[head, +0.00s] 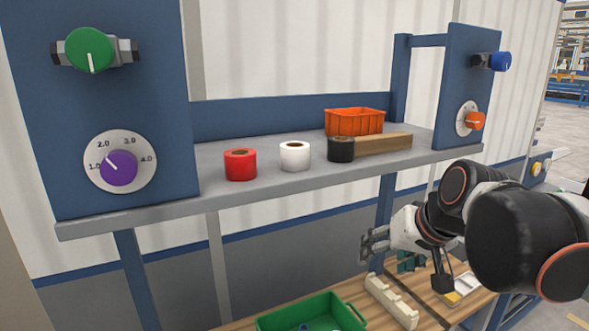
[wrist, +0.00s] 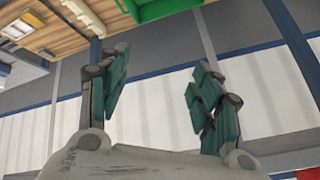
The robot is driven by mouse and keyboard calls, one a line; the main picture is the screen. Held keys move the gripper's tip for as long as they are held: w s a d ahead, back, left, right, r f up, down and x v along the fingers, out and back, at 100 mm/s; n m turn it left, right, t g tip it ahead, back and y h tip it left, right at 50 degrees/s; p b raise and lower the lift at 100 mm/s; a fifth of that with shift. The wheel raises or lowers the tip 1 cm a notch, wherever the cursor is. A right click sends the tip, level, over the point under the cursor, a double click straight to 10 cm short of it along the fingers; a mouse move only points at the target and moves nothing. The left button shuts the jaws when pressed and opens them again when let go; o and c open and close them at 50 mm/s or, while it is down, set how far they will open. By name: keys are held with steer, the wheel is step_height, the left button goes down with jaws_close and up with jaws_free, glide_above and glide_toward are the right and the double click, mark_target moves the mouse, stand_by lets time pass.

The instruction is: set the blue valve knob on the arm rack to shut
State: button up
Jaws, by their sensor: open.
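A blue valve knob (head: 500,62) sits on a grey pipe fitting at the top of the right-hand blue panel (head: 455,85) in the head view. It is seen from the side, so I cannot tell its pointer setting. My gripper (head: 368,246) is in the head view below the shelf, to the left of and well below the blue knob, touching nothing. In the wrist view my gripper (wrist: 160,95) is open, with its green-padded fingers wide apart and nothing between them. The blue knob is not in the wrist view.
An orange dial (head: 476,121) is below the blue knob. The left panel holds a green knob (head: 90,50) and a purple dial (head: 118,167). The grey shelf (head: 215,192) carries tape rolls, a wooden block and an orange crate (head: 355,113). A green bin (head: 310,315) is below.

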steer(key=s+d+f+h+b, duration=0.1)
steer(key=s+f+b, duration=0.3)
steer(key=f, duration=0.5)
steer(key=s+f+n+b, duration=0.1)
steer(key=s+f+b, duration=0.4)
steer(key=f, duration=0.5)
steer(key=s+d+f+h+b, duration=0.1)
steer(key=s+f+b, duration=0.3)
steer(key=f+b, duration=0.4)
steer(key=shift+s+d+f+h, duration=0.15)
steer(key=shift+d+f+h, duration=0.15)
steer(key=shift+f, duration=0.55)
